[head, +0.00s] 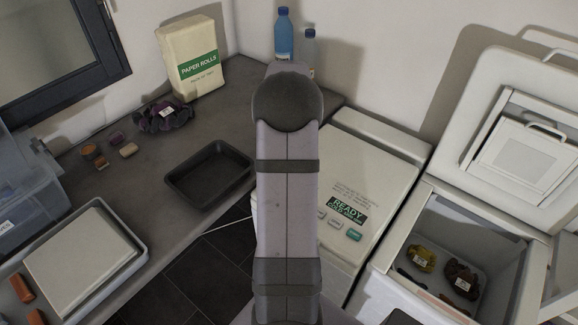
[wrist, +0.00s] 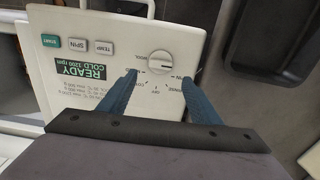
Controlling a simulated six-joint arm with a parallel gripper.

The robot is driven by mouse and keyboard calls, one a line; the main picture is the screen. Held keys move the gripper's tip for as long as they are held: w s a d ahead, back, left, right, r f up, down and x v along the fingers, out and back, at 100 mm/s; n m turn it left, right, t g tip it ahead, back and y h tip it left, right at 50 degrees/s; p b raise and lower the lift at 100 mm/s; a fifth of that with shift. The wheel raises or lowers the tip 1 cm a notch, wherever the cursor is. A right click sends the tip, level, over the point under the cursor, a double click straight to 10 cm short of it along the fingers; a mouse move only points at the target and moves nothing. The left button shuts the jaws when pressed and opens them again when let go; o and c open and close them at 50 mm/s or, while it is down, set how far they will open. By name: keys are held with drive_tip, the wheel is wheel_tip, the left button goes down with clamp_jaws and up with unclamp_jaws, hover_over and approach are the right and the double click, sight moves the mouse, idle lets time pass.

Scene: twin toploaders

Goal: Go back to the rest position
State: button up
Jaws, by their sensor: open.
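My gripper (wrist: 156,78) shows in the wrist view, with its two blue fingers apart and nothing between them. It is over the panel of the closed toploader (wrist: 190,25), near the round knob (wrist: 161,63). I cannot tell whether the fingertips touch the panel. In the head view my own arm hides the gripper and part of this machine. The closed toploader (head: 365,175) reads "READY" there, and its lid is down. The second toploader (head: 408,275), at the right, has its lid (head: 485,130) raised. A yellowish bundle (head: 421,258) and a dark brown bundle (head: 461,280) lie inside it.
A black tray (head: 209,174) lies empty on the dark counter. A dark purple bundle (head: 163,117), a paper rolls pack (head: 190,58) and two bottles (head: 284,35) stand further back. Clear and white bins are at the left. The raised lid is an obstacle.

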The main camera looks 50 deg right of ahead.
idle(0.3)
drive_tip(key=s+a+f+n, duration=0.1)
drive_tip(key=a+f+n, duration=0.1)
drive_tip(key=s+a+f+n, duration=0.1)
drive_tip(key=s, duration=0.1)
drive_tip(key=s+a+f+n, duration=0.1)
drive_tip(key=a+f+n, duration=0.1)
drive_tip(key=shift+s+a+f+n+g+y, duration=0.2)
drive_tip(key=shift+a+f+n+g+y, duration=0.1)
drive_tip(key=shift+a+y, duration=0.1)
drive_tip(key=s+a, duration=0.1)
drive_tip(key=a, duration=0.1)
drive_tip(key=s+a+n, duration=0.1)
drive_tip(key=a, duration=0.1)
drive_tip(key=a+n, duration=0.1)
drive_tip(key=a, duration=0.2)
drive_tip(key=shift+s+f+g+y, duration=0.15)
drive_tip(key=shift+s+g+y, duration=0.15)
drive_tip(key=shift+s, duration=0.1)
drive_tip(key=a+r+n, duration=0.3)
drive_tip(key=a+n, duration=0.2)
drive_tip(key=a, duration=0.7)
drive_tip(key=a+r+n+t+h, duration=0.1)
drive_tip(key=a+r+n, duration=0.2)
drive_tip(key=a, duration=0.8)
drive_tip(key=shift+w+a+r+n, duration=0.35)
drive_tip(key=shift+w+n, duration=0.1)
drive_tip(key=shift+n, duration=0.65)
